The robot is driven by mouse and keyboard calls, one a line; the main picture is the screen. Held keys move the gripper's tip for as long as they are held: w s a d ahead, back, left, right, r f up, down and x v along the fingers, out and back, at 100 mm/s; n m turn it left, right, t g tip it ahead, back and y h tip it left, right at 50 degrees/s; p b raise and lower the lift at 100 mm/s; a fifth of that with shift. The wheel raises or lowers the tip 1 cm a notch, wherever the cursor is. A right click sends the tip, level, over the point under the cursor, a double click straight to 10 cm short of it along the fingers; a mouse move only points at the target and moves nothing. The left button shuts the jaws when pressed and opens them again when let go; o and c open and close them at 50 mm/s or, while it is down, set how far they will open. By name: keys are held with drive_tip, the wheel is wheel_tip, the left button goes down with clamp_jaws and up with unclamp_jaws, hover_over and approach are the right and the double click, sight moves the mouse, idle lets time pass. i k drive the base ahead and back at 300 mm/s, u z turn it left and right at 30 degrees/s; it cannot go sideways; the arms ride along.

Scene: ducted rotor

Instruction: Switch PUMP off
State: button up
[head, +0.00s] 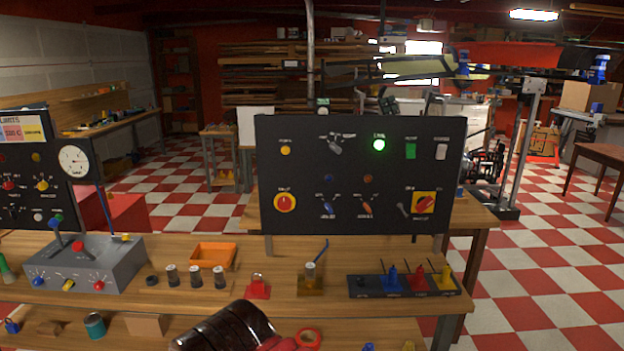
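A dark upright control panel (300,165) stands at the back of the workbench. Its labels are too small to read, so I cannot tell which control is PUMP. The top row has a yellow button (285,150), a grey selector (335,144), a brightly lit green light (379,145), a green rocker (411,151) and a pale rocker (441,152). My gripper's fingertips are not visible.
A grey sloped box (115,265) with knobs and a second panel (35,165) stand at left. An orange tray (213,254), a red padlock-like piece (257,288) and a black strip with coloured pieces (404,285) lie before the panel. A dark ribbed cylinder (225,328) fills the bottom foreground.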

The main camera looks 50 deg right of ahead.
sight(411, 153)
drive_tip(key=z, duration=1.85)
